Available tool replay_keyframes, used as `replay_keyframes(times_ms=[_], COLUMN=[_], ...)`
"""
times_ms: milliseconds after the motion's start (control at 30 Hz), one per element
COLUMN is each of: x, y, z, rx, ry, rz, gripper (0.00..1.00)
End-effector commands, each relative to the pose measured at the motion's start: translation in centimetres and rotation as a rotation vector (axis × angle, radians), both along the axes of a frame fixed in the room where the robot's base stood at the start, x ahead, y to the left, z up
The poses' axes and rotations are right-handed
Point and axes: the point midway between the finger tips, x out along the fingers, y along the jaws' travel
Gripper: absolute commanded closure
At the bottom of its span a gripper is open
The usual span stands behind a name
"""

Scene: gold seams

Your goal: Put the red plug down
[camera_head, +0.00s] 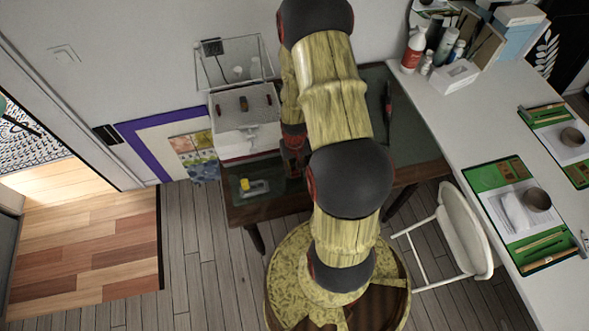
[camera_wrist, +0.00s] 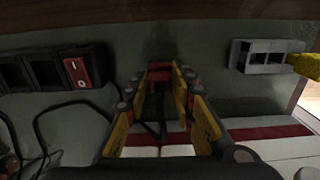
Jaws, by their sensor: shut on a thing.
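My gripper (camera_wrist: 162,85) is in the middle of the wrist view, its yellow-sided fingers closed around a small red thing, which appears to be the red plug (camera_wrist: 160,74). The plug is partly hidden between the fingers, and I cannot tell whether it touches the dark green tabletop (camera_wrist: 205,45). In the head view my gripper (camera_head: 294,165) is low over the dark table (camera_head: 278,187), partly hidden by my arm; the plug cannot be made out there.
A black power strip (camera_wrist: 40,72) with a red switch (camera_wrist: 77,70) lies left of my gripper, near a black cable (camera_wrist: 50,118). A grey socket block (camera_wrist: 262,56) with a yellow plug (camera_wrist: 304,64) lies right. A white case (camera_head: 245,117) stands behind. Tabletop between them is bare.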

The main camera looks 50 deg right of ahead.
Motion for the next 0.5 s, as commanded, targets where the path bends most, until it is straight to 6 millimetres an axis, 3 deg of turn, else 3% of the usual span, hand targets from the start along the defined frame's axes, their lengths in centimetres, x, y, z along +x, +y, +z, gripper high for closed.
replay_keyframes(times_ms=[500], x=[0.05], y=[-0.03], z=[-0.95], rx=[-0.001], ry=[-0.002], rz=[0.0], gripper=[1.0])
